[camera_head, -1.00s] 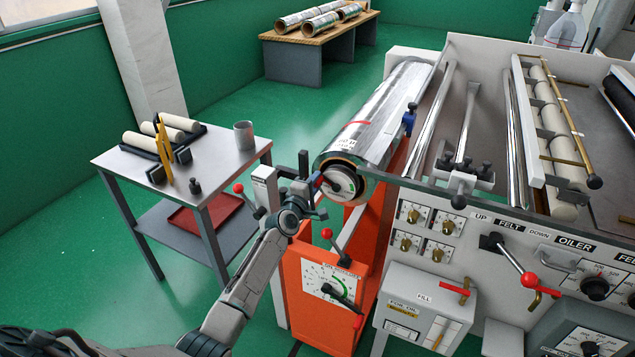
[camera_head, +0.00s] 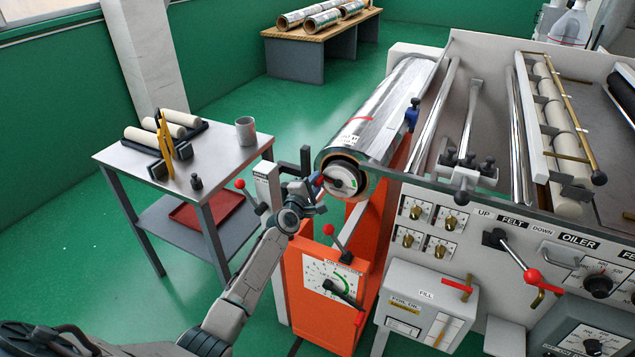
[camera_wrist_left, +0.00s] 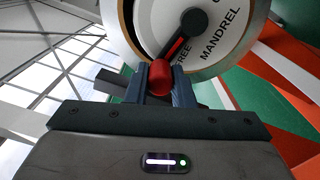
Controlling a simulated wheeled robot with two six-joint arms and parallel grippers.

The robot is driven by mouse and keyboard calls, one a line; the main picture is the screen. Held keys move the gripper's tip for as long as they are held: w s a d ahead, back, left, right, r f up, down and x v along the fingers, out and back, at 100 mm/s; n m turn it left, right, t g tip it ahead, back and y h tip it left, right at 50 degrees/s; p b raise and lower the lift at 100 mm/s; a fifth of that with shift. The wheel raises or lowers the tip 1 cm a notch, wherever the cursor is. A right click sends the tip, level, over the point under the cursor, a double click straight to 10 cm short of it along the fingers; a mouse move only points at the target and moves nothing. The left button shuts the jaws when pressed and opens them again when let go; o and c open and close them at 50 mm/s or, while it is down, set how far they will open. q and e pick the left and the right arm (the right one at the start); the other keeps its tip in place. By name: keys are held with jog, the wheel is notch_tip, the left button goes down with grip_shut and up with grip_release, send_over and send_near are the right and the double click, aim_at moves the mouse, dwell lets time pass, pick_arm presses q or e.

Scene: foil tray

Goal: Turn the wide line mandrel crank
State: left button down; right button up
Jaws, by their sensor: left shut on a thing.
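The mandrel crank is a black arm (camera_wrist_left: 180,44) with a red knob (camera_wrist_left: 160,80) in the left wrist view. The arm slants down and left from a hub on a white round dial (camera_wrist_left: 222,42) marked "MANDREL" and "FREE". The dial (camera_head: 346,183) is on the near end of the large foil roll (camera_head: 380,115) in the head view. My left gripper (camera_head: 317,187) is at the dial's left side, shut on the red knob, which sits between its fingers (camera_wrist_left: 160,92). The fingers partly hide the knob. My right gripper is out of view.
An orange stand (camera_head: 318,318) with a gauge and levers is below the roll. The grey machine (camera_head: 462,240) with knobs and red-tipped levers is at the right. A metal side table (camera_head: 222,152) with rollers and a cup is at the left, with green floor between.

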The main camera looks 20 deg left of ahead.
pick_arm(q)
jog(key=shift+d+f, duration=0.2)
jog(key=shift+f, duration=0.05)
jog(key=c, duration=1.6)
grip_release()
jog(key=o, duration=0.3)
jog(key=shift+d+r, duration=0.1)
jog(key=shift+d, duration=0.05)
jog(key=shift+o, duration=0.2)
jog(key=shift+d+r, duration=0.1)
jog(key=shift+r, duration=0.1)
jog(key=shift+s+a+p, duration=0.25)
jog(key=shift+s+p, duration=0.1)
jog(key=shift+s, duration=0.1)
jog(key=s+p, duration=0.3)
jog(key=s, duration=0.7)
jog(key=shift+d+r+p, duration=0.2)
jog(key=shift+p, duration=0.2)
